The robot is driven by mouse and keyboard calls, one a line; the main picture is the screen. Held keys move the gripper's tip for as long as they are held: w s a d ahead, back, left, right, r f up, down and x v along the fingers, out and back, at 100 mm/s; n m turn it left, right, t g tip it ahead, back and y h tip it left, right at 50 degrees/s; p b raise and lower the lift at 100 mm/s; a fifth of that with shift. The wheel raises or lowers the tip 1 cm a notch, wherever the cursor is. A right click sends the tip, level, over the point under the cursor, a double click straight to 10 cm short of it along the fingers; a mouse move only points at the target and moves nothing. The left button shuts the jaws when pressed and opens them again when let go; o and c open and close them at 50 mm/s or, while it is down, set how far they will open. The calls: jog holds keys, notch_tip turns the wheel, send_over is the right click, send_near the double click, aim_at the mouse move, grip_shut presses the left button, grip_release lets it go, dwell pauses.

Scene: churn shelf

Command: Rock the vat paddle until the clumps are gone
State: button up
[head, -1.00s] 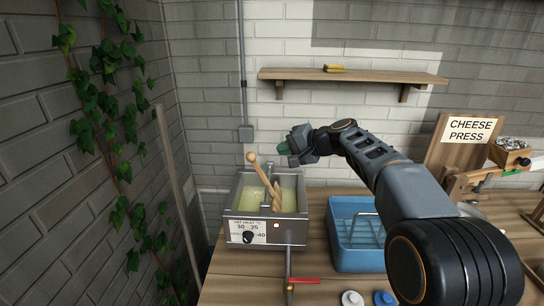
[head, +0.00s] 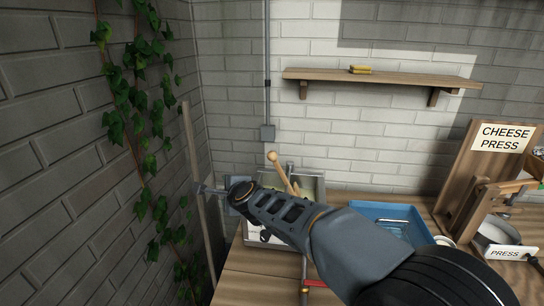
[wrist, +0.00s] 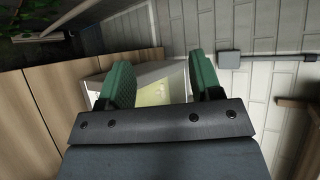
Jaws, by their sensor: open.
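The vat (head: 318,187) is a grey metal basin on the wooden table, mostly hidden behind my arm in the head view. The wooden paddle handle (head: 283,172) with its round knob tilts up and left out of it. My gripper (head: 204,189) is left of the vat, apart from the paddle and empty. In the wrist view, my gripper (wrist: 162,84) has its two green fingers spread. Between and beyond them is the vat (wrist: 150,72) with pale yellow-green contents. I cannot make out clumps, and the paddle is not clear there.
A blue tray (head: 372,208) stands right of the vat, and the cheese press (head: 470,185) is further right. A red-handled tap (head: 314,283) is at the front. A wall shelf (head: 385,80) hangs above. The ivy-covered wall (head: 60,150) is close on the left.

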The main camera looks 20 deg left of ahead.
aim_at(271, 158)
jog(key=w+d+r+m+t+h, duration=0.2)
jog(key=d+m+t+h, duration=0.25)
jog(key=m, duration=0.45)
jog(key=w+d+r+m+t+h, duration=0.1)
jog(key=w+d+m+t+h, duration=0.15)
jog(key=d+m+t, duration=0.4)
jog(key=w+a+p, duration=0.1)
jog(key=w, duration=0.3)
jog(key=w+a+m+g+p, duration=0.1)
jog(key=w+p, duration=0.1)
jog(key=w, duration=0.2)
jog(key=w+a+g+p, duration=0.1)
jog(key=w, duration=0.3)
jog(key=shift+w+a+m+p, duration=0.25)
jog(key=shift+a+m+p, duration=0.05)
jog(key=shift+m, duration=0.05)
jog(key=shift+c, duration=0.4)
grip_shut()
